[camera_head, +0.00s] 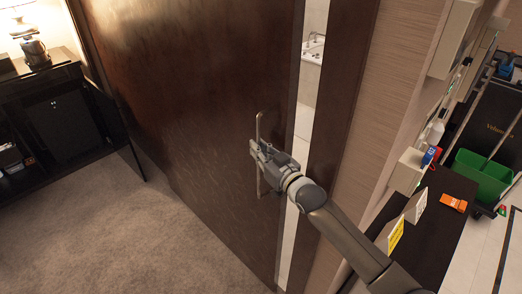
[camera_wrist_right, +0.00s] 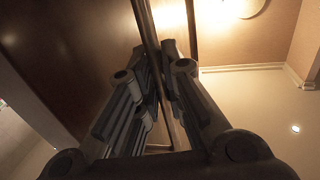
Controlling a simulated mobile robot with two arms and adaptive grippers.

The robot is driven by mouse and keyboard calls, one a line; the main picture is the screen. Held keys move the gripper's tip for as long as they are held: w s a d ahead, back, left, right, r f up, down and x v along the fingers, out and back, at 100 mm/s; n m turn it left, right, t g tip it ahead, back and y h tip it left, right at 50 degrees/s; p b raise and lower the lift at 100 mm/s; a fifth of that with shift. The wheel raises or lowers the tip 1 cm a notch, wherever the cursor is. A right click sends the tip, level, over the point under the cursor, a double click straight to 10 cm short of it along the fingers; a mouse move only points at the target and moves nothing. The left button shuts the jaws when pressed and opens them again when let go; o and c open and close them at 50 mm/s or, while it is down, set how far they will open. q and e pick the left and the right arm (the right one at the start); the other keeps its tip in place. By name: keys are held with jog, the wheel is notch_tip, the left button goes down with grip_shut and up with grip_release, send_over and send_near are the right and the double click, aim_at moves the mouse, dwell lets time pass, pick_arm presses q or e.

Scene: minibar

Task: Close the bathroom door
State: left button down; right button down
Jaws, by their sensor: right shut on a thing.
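The bathroom door (camera_head: 205,95) is a large dark brown panel with a vertical metal handle (camera_head: 260,130) near its right edge. A narrow gap (camera_head: 303,120) shows between the door's edge and the dark frame (camera_head: 340,90), with a white basin and tap visible through it. My right gripper (camera_head: 258,152) is shut on the door handle at about its middle. In the right wrist view, the handle bar (camera_wrist_right: 150,30) runs down between the fingers (camera_wrist_right: 155,90), and the dark door panel is at the left. My left gripper is not in view.
A dark cabinet (camera_head: 60,115) with a lamp stands at the left. At the right, a dark counter (camera_head: 440,215) holds small boxes, and a cart with a green bin (camera_head: 482,175) stands beyond it. The carpet (camera_head: 110,230) before the door is clear.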

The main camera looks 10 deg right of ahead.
jog(key=shift+d+r, duration=0.1)
jog(key=shift+r, duration=0.05)
jog(key=c, duration=1.5)
grip_release()
jog(key=shift+c, duration=0.2)
jog(key=v, duration=1.2)
jog(key=shift+c, duration=0.3)
